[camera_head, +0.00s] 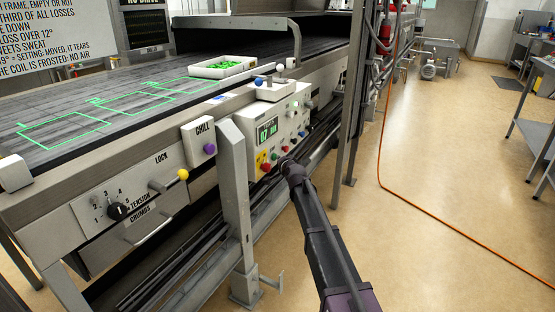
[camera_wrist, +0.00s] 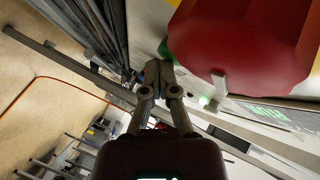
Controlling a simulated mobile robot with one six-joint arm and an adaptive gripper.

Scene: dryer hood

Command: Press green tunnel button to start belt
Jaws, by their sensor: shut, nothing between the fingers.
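The control panel (camera_head: 283,128) is a pale box with a lit green display (camera_head: 267,130), set on the belt machine's side. Small coloured buttons sit along its lower part, including a green one (camera_head: 273,157) and a red one (camera_head: 265,167). My gripper (camera_head: 286,162) is at the panel's lower edge, just right of these buttons. In the wrist view its fingers (camera_wrist: 159,68) are shut and empty. A green button (camera_wrist: 166,48) shows beside the fingertips, partly hidden by a large red knob (camera_wrist: 240,40). I cannot tell whether the fingertips touch it. No label on it is readable.
The grey belt (camera_head: 70,112) carries green outlines and a white tray (camera_head: 222,67) of green pieces. A grey upright post (camera_head: 238,205) stands left of my arm. A purple button (camera_head: 209,149) sits under "CHILL". An orange hose (camera_head: 440,225) crosses the open floor at right.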

